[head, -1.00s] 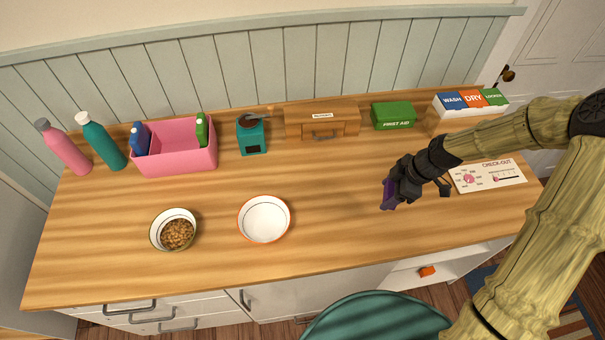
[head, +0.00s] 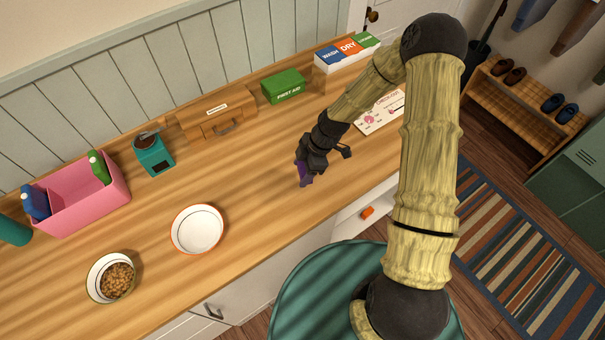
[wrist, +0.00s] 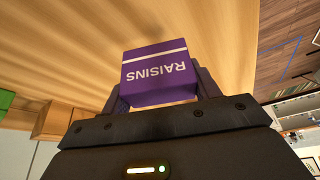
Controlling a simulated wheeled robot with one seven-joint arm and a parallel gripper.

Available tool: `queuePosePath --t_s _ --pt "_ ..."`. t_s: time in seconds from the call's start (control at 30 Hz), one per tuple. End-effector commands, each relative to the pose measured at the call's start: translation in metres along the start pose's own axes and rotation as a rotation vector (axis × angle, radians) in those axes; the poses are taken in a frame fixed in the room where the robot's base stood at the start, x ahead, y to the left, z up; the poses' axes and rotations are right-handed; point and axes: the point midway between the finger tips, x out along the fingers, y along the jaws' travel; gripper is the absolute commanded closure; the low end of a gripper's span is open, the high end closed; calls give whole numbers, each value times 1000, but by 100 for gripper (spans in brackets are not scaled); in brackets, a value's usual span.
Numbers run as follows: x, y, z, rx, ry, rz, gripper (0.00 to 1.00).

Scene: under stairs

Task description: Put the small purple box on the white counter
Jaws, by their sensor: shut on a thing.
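My gripper (wrist: 158,95) is shut on the small purple box (wrist: 158,68), which reads "RAISINS" in the wrist view. In the head view the purple box (head: 304,174) shows only in part at the tip of my dark gripper (head: 308,165), above the wooden top. I cannot tell how high it is held. The counter (head: 255,205) has a striped wood top over white cabinet fronts (head: 205,310).
A white bowl (head: 198,229), a bowl of brown pellets (head: 97,268), a pink bin (head: 83,198), a teal grinder (head: 153,158) and a green first-aid box (head: 283,86) stand on the counter. A checkout card (head: 380,112) lies near my arm. Striped rug and shoe bench are at right.

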Motion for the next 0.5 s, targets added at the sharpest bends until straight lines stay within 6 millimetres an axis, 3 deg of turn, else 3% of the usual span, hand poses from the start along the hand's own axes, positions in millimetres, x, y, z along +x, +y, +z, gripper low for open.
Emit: queuePosePath --t_s 0.27,0.5 --pt "1 0 2 2 0 0 80" --pt "23 -1 11 6 1 -1 80"
